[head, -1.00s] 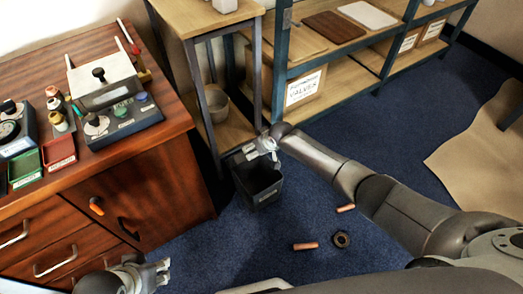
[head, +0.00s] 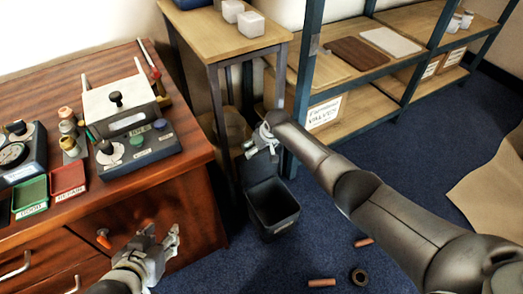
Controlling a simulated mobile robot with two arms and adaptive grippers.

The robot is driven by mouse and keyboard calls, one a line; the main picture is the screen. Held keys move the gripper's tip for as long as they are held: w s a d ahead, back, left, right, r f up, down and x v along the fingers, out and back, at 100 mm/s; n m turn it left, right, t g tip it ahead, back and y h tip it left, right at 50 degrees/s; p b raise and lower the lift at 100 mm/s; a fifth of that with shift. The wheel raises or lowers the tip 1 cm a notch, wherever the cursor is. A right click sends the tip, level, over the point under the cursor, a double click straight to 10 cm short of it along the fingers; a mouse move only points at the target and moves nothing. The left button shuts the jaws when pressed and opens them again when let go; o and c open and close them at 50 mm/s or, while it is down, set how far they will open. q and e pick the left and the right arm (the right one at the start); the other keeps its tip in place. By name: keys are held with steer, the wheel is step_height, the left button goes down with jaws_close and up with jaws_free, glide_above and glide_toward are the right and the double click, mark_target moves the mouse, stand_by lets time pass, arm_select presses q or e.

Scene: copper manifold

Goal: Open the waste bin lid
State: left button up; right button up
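The dark waste bin (head: 273,212) stands on the blue carpet beside the wooden stand. Its lid (head: 262,168) is raised at the back of the bin, and the dark opening shows. My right gripper (head: 262,142) is at the raised lid's upper edge, close to or touching it. Its fingers are small and partly hidden, so I cannot tell whether they are open. My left gripper (head: 164,236) is open and empty in front of the brown cabinet, to the left of the bin and apart from it.
The wooden stand (head: 225,37) and blue-framed shelving (head: 330,65) rise behind the bin. The cabinet (head: 190,190) is at left. Copper pieces (head: 322,283) and a dark ring (head: 358,275) lie on the carpet. My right arm spans the right side.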

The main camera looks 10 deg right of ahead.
arm_select(q)
steer(key=shift+w+d+r+t+h, duration=0.2)
steer(key=shift+w+r+t, duration=0.3)
steer(key=shift+w, duration=0.25)
steer(key=shift+w+d+r+t+h, duration=0.15)
steer(key=shift+w+r+t, duration=0.25)
steer(key=shift+w+r, duration=0.25)
arm_select(e)
steer(key=shift+w+a+r, duration=0.15)
steer(key=shift+w+a, duration=0.05)
steer(key=shift+w, duration=0.25)
steer(key=shift+w+a+r, duration=0.1)
steer(key=shift+w+a, duration=0.05)
steer(key=shift+w, duration=0.25)
arm_select(q)
steer(key=shift+w+f, duration=0.1)
arm_select(e)
steer(key=o, duration=1.1)
steer(key=shift+o, duration=1.3)
steer(key=shift+s+f, duration=0.15)
steer(key=shift+s+d, duration=0.1)
steer(key=shift+d, duration=0.05)
steer(key=shift+v, duration=5.9)
